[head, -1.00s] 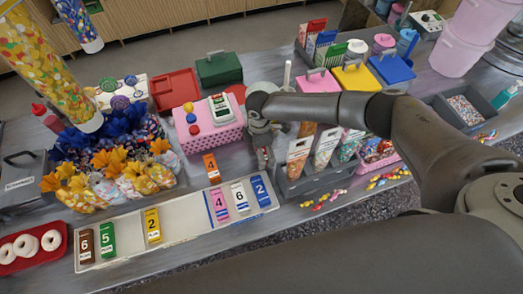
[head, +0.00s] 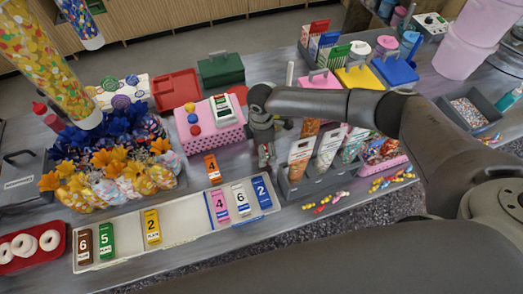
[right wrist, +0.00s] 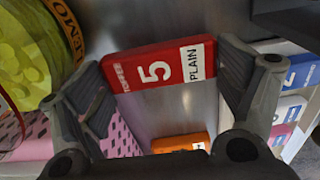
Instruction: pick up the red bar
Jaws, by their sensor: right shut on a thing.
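The red bar (right wrist: 160,68), marked 5 PLAIN, is between the two fingers of my right gripper (right wrist: 165,75) in the right wrist view. The fingers are shut on its two ends. In the head view my right gripper (head: 265,156) is between the pink basket and the grey rack of bags, and it mostly hides the bar. I cannot tell whether the bar still touches the table. My left gripper is not in view.
An orange bar (head: 212,168) lies close by, and it also shows in the right wrist view (right wrist: 180,143). A white tray (head: 180,220) holds several coloured bars. The pink basket (head: 210,138) is left of the gripper, the grey rack (head: 307,185) right.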

